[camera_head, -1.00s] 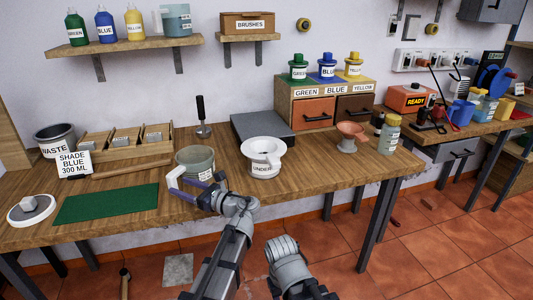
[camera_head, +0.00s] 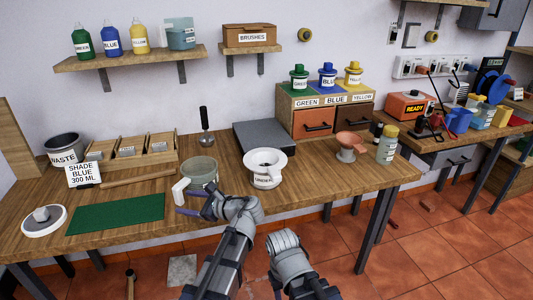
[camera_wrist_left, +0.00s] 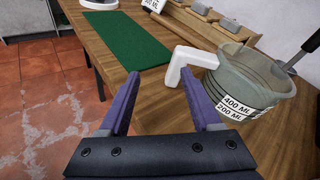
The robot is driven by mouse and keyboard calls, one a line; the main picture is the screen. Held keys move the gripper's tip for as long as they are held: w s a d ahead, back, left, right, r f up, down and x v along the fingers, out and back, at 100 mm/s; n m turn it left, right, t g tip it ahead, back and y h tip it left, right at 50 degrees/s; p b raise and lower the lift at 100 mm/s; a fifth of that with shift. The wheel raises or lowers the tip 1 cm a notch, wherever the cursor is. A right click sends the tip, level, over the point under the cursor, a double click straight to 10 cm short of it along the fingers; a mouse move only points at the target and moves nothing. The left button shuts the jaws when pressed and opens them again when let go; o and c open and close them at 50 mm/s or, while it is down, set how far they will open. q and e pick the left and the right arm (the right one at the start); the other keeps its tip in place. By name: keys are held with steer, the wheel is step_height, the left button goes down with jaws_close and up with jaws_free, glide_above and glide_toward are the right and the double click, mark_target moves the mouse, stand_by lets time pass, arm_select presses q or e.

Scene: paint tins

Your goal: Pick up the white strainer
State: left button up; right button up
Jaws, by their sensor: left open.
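The white wide-rimmed strainer (camera_head: 264,158) is at the middle of the bench, with a dark opening in its centre. It seems to sit on a white vessel with an "UNDER..." label (camera_head: 264,181); the join is hard to make out. My left gripper (camera_head: 194,200) is open and empty at the bench's front edge, left of the strainer. It also shows in the left wrist view (camera_wrist_left: 160,76), fingers apart, below the handle of a grey-green measuring jug (camera_wrist_left: 246,84). The strainer is outside the wrist view. My right arm shows at the bottom, its gripper out of sight.
The jug (camera_head: 202,172) stands between the left gripper and the back of the bench. A grey slab (camera_head: 262,137) lies behind the strainer. A copper-coloured funnel-like cup (camera_head: 350,143) and a jar (camera_head: 387,150) stand to the right. A green mat (camera_head: 116,213) lies left.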

arm_select(q)
steer(key=s+d+r+n+g+h+p, duration=0.2)
steer(key=s+d+r+n+h+p, duration=0.25)
steer(key=s+n+p, duration=0.35)
steer(key=s+d+r+n+g+h+p, duration=0.3)
steer(key=s+d+h+p, duration=0.15)
steer(key=p, duration=0.65)
arm_select(e)
step_height(320, 180, up, 22)
arm_select(q)
steer(key=n+t+h+b, duration=1.1)
steer(key=n+h+b, duration=0.6)
steer(key=b, duration=0.6)
glide_toward(269, 173)
steer(key=x, duration=0.3)
steer(key=shift+x, duration=3.95)
steer(key=shift+w+a+f, duration=0.1)
steer(key=shift+a+f, duration=0.05)
arm_select(e)
step_height(269, 173, down, 24)
steer(key=shift+r, duration=0.2)
